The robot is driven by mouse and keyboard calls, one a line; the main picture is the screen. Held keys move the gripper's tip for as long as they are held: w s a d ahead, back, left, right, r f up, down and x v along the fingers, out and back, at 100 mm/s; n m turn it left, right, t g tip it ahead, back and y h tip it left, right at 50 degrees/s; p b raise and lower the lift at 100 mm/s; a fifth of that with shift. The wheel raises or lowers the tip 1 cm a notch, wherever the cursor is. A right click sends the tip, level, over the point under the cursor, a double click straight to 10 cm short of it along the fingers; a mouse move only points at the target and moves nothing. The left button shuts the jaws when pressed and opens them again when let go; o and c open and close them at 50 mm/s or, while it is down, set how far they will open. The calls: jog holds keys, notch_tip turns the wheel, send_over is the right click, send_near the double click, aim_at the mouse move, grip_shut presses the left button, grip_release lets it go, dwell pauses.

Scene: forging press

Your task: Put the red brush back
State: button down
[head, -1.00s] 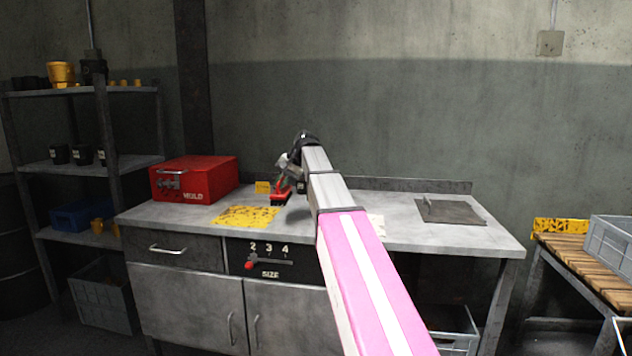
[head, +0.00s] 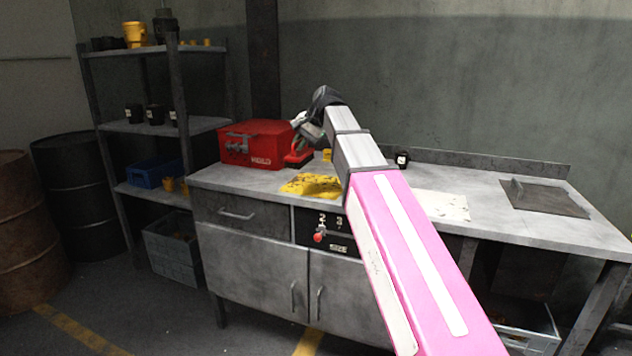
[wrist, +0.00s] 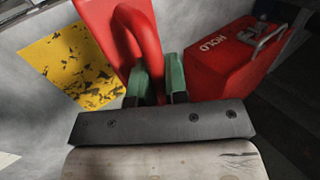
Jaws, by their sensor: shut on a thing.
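My gripper (head: 300,137) is shut on the red brush (head: 297,158) above the back of the workbench, at the right end of the red MOLD box. In the wrist view the green fingers (wrist: 159,82) close around the brush's curved red handle (wrist: 139,32). The brush's red body spreads to the left of the handle, and its bristles are hidden there. The yellow worn patch (head: 311,186) lies on the bench below and in front of the brush; it also shows in the wrist view (wrist: 65,62).
The red MOLD box (head: 247,146) stands close to the brush. A dark plate (head: 543,197) lies at right. A shelf (head: 150,128) stands left.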

jog(key=shift+a+r, duration=0.1)
jog(key=shift+a, duration=0.7)
jog(key=shift+w+d+f, duration=1.35)
jog(key=shift+f, duration=0.45)
jog(key=shift+w+d+f, duration=1.3)
jog(key=shift+d+f, duration=0.05)
jog(key=shift+f, duration=0.5)
jog(key=shift+w+d+f, duration=1.35)
jog(key=shift+f, duration=0.45)
jog(key=c, duration=1.1)
grip_release()
jog(key=shift+f, duration=0.15)
jog(key=v, duration=1.2)
jog(key=shift+s, duration=0.1)
